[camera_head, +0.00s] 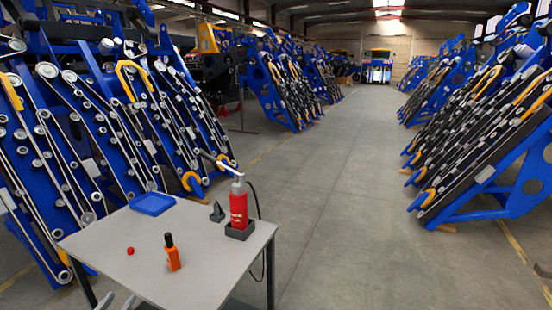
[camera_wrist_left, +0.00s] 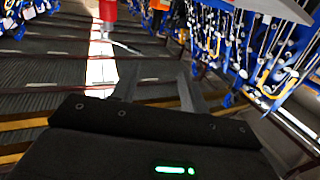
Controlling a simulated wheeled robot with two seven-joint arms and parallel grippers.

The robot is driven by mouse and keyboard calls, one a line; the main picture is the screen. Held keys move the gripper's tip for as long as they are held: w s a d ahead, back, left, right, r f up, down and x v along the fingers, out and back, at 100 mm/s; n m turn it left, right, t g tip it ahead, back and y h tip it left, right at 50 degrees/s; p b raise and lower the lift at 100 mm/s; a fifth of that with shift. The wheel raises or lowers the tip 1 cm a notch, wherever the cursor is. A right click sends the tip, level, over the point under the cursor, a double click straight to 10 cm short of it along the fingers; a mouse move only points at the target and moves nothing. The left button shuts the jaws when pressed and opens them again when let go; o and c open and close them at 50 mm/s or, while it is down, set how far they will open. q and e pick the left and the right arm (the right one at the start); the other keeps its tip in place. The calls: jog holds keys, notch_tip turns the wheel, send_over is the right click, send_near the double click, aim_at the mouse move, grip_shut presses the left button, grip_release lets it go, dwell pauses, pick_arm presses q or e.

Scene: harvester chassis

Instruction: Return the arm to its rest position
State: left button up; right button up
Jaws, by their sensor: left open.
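My left gripper (camera_head: 116,301) shows only as two grey fingertips at the bottom edge of the head view, by the near left side of the table. In the left wrist view its two fingers (camera_wrist_left: 157,88) stand apart with nothing between them. The rest of my left arm is hidden below the head view. My right gripper is in neither view.
Blue harvester chassis (camera_head: 110,130) line both sides. The aisle (camera_head: 330,190) is clear.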

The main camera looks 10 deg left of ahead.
pick_arm(q)
notch_tip(320, 180, down, 22)
jog(key=s+a+g, duration=0.1)
jog(key=s+g, duration=0.1)
jog(key=g, duration=0.3)
jog(key=s+d+f+m+g, duration=0.15)
jog(key=s+f, duration=0.25)
jog(key=f, duration=0.4)
jog(key=s+d+f+n+g, duration=0.1)
jog(key=s+d+f+g, duration=0.2)
jog(key=f, duration=0.6)
jog(key=s+d+f+m+g, duration=0.1)
jog(key=s+d+f, duration=0.3)
jog(key=s, duration=0.6)
jog(key=s+d+f+m+g+h, duration=0.1)
jog(key=s+d+f+g, duration=0.3)
jog(key=s+f, duration=0.5)
jog(key=s+d+f+m+g, duration=0.1)
jog(key=s+d+f, duration=0.4)
jog(key=s, duration=0.8)
jog(key=shift+s+d+f+g+h, duration=0.3)
jog(key=shift+f+g+h, duration=0.1)
jog(key=shift+f+g, duration=0.35)
